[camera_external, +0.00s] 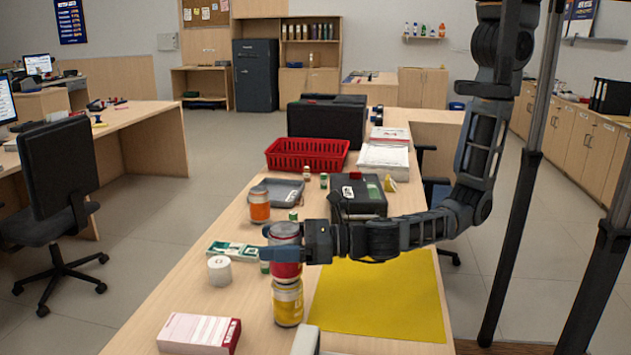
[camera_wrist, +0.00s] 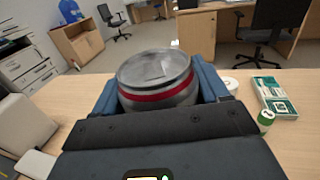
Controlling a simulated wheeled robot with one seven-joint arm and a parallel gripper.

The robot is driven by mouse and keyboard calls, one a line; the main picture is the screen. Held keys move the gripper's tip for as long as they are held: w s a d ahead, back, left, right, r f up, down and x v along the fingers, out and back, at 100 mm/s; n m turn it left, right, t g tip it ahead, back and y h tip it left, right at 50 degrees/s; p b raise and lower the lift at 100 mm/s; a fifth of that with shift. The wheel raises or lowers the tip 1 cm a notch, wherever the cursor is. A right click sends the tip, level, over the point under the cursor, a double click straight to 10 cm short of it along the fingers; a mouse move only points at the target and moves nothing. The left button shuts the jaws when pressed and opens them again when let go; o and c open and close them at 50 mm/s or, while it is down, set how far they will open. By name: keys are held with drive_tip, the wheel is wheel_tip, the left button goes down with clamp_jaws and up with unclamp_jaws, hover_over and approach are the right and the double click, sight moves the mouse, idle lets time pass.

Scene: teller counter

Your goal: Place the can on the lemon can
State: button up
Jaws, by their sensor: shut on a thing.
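A red and silver can (camera_external: 285,237) is held upright between the fingers of my gripper (camera_external: 283,252), in the outside view. The yellow lemon can (camera_external: 288,303) stands on the counter directly below it. The held can's bottom is at or just above the lemon can's top; I cannot tell whether they touch. In the wrist view the held can (camera_wrist: 157,75) shows its silver lid and a red band between my two blue fingers. The lemon can is hidden there.
A yellow mat (camera_external: 385,296) lies right of the cans. A white roll (camera_external: 219,271), a green-white box (camera_external: 233,249) and an orange-labelled jar (camera_external: 259,205) stand to the left and behind. A pink-white box (camera_external: 199,333) lies in front. A red basket (camera_external: 307,155) is farther back.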

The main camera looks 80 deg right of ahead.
drive_tip(key=o, duration=1.3)
drive_tip(key=shift+f, duration=0.15)
drive_tip(key=shift+o, duration=0.2)
drive_tip(key=shift+s, duration=0.15)
drive_tip(key=b+v, duration=0.1)
drive_tip(key=v, duration=1)
drive_tip(key=shift+s+d+r, duration=0.2)
drive_tip(key=shift+s, duration=0.15)
